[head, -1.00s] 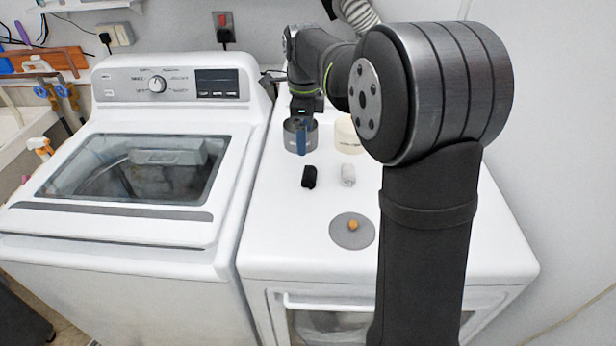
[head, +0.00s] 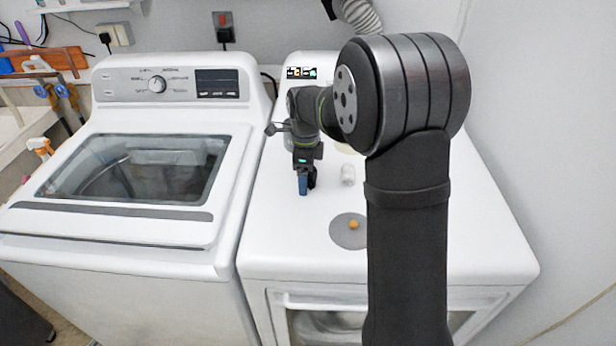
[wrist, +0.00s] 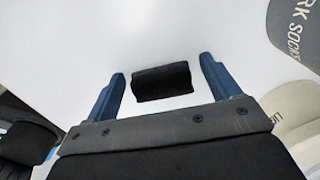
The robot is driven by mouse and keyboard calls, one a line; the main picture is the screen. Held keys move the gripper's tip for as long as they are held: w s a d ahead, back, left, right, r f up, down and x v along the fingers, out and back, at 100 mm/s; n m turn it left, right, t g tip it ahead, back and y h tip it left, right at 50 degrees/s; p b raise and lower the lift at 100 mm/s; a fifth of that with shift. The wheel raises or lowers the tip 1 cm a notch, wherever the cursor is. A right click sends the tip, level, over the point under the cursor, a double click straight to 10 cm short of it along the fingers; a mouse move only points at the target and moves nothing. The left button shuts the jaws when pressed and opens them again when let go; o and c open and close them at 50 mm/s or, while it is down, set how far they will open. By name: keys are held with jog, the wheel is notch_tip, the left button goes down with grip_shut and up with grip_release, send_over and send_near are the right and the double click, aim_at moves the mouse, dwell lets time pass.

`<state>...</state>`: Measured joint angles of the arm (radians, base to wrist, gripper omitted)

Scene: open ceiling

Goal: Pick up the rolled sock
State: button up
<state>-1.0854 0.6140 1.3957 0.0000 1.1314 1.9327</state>
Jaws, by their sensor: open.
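A black rolled sock (wrist: 161,82) lies on the white machine top. In the wrist view it sits between and slightly ahead of the blue fingers of my gripper (wrist: 163,68), with a gap on each side. In the head view my gripper (head: 304,186) points down over the sock's spot, and a dark bit beside the blue finger appears to be the sock. My gripper is open and empty. A white rolled sock (head: 348,174) lies a little to the right on the same top.
A grey container (wrist: 298,25) marked "RK SOCKS" and a cream container (wrist: 296,112) stand at the right of the wrist view. A grey disc (head: 340,239) with a small orange ball (head: 353,225) lies nearer the front. A washer (head: 120,225) stands to the left.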

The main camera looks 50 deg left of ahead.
jog(key=shift+c, duration=0.2)
jog(key=c, duration=1)
